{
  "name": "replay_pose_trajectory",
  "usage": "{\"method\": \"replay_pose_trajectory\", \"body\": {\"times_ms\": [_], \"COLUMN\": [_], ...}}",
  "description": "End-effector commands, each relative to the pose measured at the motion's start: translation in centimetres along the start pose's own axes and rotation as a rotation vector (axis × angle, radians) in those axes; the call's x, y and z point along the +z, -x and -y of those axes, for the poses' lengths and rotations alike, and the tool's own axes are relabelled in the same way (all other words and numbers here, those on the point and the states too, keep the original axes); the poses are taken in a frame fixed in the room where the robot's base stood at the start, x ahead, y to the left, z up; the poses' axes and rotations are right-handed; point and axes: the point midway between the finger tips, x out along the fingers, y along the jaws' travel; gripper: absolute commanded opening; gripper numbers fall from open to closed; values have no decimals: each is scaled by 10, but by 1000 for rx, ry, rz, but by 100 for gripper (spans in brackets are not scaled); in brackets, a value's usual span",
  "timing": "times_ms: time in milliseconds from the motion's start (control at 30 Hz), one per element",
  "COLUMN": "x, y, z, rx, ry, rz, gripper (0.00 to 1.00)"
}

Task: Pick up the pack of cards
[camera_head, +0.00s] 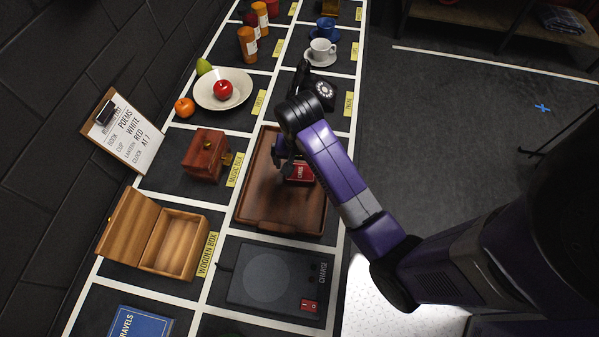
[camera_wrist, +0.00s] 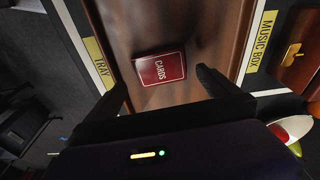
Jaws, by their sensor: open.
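The pack of cards (camera_head: 300,172) is a small red box lettered CARDS. It lies on the brown wooden tray (camera_head: 262,212), and my arm partly covers it in the head view. In the wrist view the pack (camera_wrist: 160,69) lies flat on the tray, a little ahead of my fingertips. My gripper (camera_head: 281,158) hangs over the tray beside the pack. In the wrist view my gripper (camera_wrist: 163,80) is open, with dark fingers on the left and right and nothing held between them.
A brown music box (camera_head: 205,155) and an open wooden box (camera_head: 178,243) stand left of the tray. A black charging pad (camera_head: 268,272) lies in front of it. A dark telephone (camera_head: 322,92) and a plate (camera_head: 238,88) with fruit are behind. The tray's raised rim surrounds the pack.

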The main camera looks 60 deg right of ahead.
Motion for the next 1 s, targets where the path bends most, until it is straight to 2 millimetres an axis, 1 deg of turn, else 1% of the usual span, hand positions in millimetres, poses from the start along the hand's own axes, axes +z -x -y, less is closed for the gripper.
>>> {"method": "replay_pose_trajectory", "body": {"times_ms": [233,333,433,633,933,1000], "x": [2,2,2,2,1,1], "y": [-33,-44,-48,-48,-48,-48], "z": [1,1,2,2,2,2], "rx": [2,1,-1,-1,-1,-2], "ry": [0,1,1,1,2,2], "rz": [2,1,-1,-1,-1,-1], "gripper": [100,100,100,100,41,39]}}
